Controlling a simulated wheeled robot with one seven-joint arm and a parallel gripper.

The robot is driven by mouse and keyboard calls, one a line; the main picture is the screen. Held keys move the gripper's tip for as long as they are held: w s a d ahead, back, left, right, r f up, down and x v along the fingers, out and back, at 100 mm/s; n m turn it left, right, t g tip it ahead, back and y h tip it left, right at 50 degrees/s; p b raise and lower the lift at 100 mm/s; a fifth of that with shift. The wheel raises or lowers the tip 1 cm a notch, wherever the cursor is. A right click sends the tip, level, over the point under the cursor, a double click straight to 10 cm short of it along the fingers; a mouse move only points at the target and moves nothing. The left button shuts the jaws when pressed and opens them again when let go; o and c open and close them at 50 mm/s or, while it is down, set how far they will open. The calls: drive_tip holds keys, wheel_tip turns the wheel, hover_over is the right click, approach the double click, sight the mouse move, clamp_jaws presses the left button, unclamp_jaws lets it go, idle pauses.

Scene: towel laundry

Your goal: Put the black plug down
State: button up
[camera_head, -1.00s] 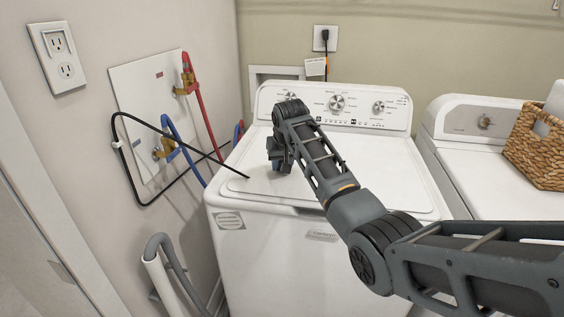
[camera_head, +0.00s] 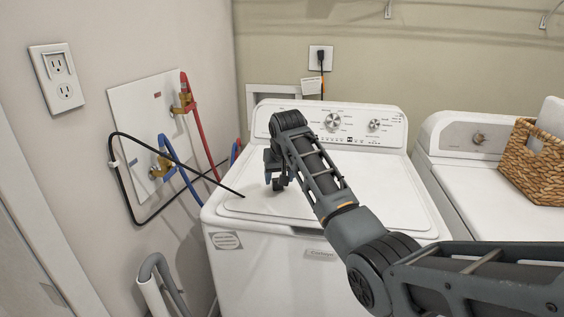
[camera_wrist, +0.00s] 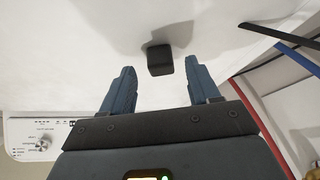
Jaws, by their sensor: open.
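The black plug (camera_wrist: 159,60) is a small dark block in the wrist view, against the white washer lid with a shadow beside it. It lies just beyond the gap between my fingertips, and neither finger touches it. My gripper (camera_wrist: 160,68) is open and empty, with its two blue-grey fingers spread. In the head view, my gripper (camera_head: 278,184) points down low over the left part of the washer lid (camera_head: 340,190).
A black cord (camera_head: 130,190) loops from the wall, its end over the lid's left edge. Red (camera_head: 200,130) and blue (camera_head: 185,185) hoses run beside the washer. A second white machine (camera_head: 460,180) with a wicker basket (camera_head: 530,165) stands at the right. The lid's right side is clear.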

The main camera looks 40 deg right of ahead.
drive_tip(key=v, duration=1)
drive_tip(key=shift+b, duration=0.4)
